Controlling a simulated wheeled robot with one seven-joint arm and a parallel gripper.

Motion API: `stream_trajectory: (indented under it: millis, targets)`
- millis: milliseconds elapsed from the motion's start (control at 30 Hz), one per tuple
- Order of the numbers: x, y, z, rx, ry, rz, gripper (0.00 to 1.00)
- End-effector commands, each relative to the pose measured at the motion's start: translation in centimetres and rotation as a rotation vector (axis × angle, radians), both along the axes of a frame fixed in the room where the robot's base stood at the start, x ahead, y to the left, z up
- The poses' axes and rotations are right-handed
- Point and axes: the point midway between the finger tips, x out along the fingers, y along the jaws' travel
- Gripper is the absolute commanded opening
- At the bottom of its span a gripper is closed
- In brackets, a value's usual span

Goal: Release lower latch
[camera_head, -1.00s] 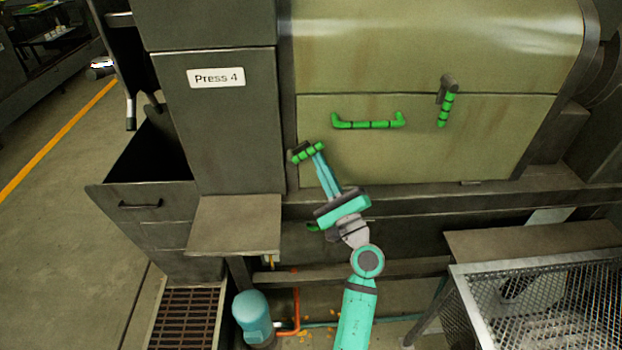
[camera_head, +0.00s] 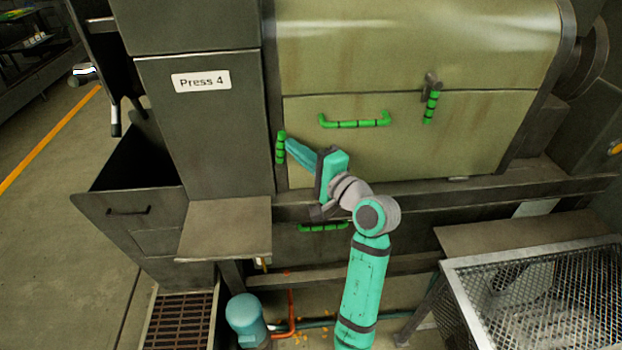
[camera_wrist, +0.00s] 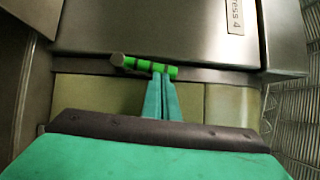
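The lower latch (camera_head: 281,147) is a green ribbed handle at the left edge of the olive press panel, standing nearly upright. In the wrist view the latch (camera_wrist: 150,67) lies across the picture, its round dark pivot at the left end. My gripper (camera_head: 289,146) reaches it from the right, fingertips at the handle. In the wrist view my gripper (camera_wrist: 161,76) has its slim teal fingers together, tips against or just under the handle's side; the handle does not visibly pass between them. Exact contact is hard to see.
A second green latch (camera_head: 432,105) hangs down at the upper right. A green bar handle (camera_head: 355,121) is on the panel (camera_head: 400,155), and another handle (camera_head: 323,227) is below my gripper. A grey shelf (camera_head: 225,230) juts out at left; a mesh cage (camera_head: 540,300) stands at right.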

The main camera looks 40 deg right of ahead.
Motion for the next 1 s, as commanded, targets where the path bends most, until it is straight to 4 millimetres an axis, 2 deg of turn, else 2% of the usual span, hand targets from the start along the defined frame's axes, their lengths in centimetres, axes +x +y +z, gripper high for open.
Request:
stream_trajectory:
  millis: [300, 767, 1000]
  targets:
    - [0.4, 0.53, 0.29, -0.067, 0.049, 0.001, 0.0]
    - [0.45, 0.61, 0.32, -0.073, 0.053, 0.002, 0.0]
    - [-0.1, -0.11, 0.26, -0.072, 0.054, 0.003, 0.0]
